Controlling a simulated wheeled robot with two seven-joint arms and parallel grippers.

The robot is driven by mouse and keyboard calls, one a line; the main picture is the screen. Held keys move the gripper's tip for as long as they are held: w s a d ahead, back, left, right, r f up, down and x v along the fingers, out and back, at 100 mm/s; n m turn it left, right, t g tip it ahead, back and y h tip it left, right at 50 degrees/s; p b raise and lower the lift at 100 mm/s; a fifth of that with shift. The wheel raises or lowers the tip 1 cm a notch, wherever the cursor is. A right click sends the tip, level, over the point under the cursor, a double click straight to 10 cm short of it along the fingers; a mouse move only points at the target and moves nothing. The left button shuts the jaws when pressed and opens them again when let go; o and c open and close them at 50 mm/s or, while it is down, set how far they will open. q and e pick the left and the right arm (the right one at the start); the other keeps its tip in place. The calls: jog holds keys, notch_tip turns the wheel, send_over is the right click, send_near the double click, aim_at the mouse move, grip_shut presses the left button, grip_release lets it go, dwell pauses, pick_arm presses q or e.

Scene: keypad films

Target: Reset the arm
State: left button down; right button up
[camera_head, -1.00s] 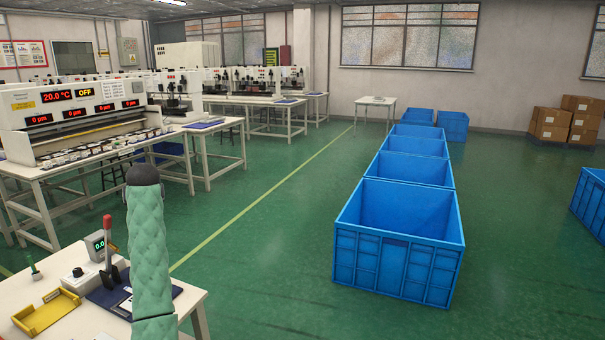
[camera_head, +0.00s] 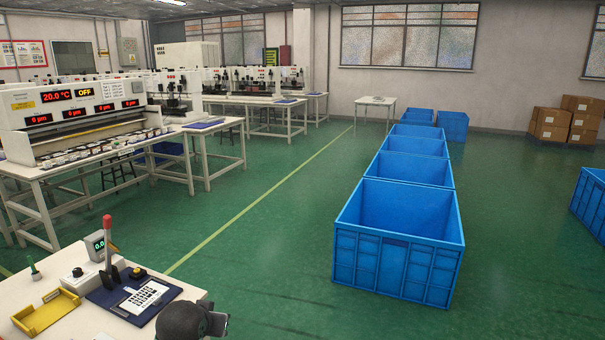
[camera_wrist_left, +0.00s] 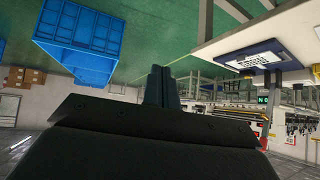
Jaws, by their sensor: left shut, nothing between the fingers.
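My left gripper (camera_wrist_left: 161,85) shows in the left wrist view with its two dark fingers close together and nothing between them. The wrist view is upside down. In the head view, a dark rounded part of my arm shows at the bottom edge by the near table's corner; the fingers cannot be made out there. A white keypad sheet with black keys (camera_head: 146,297) lies on a dark blue plate (camera_head: 107,297) on the near table. It also shows in the left wrist view (camera_wrist_left: 257,61), apart from the fingers. My right gripper is not in view.
The near table (camera_head: 75,325) also bears a red-handled lever (camera_head: 107,240), a small display (camera_head: 96,243), a yellow tray (camera_head: 45,313) and a knob box (camera_head: 78,272). Blue crates (camera_head: 395,270) stand on the floor to the right. The green floor between is clear.

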pick_arm(q)
jog(key=s+d+f+g, duration=0.2)
jog(key=s+f, duration=0.5)
jog(key=s, duration=0.4)
jog(key=s+d+f+g+h, duration=0.1)
jog(key=s+d+f+g, duration=0.1)
jog(key=s+f, duration=0.6)
jog(key=s+d+f+m+g, duration=0.1)
jog(key=s+f, duration=0.7)
jog(key=s, duration=0.8)
jog(key=shift+s+d+f+g, duration=0.25)
jog(key=shift+d+g, duration=0.65)
jog(key=shift+d, duration=0.35)
jog(key=shift+w, duration=0.15)
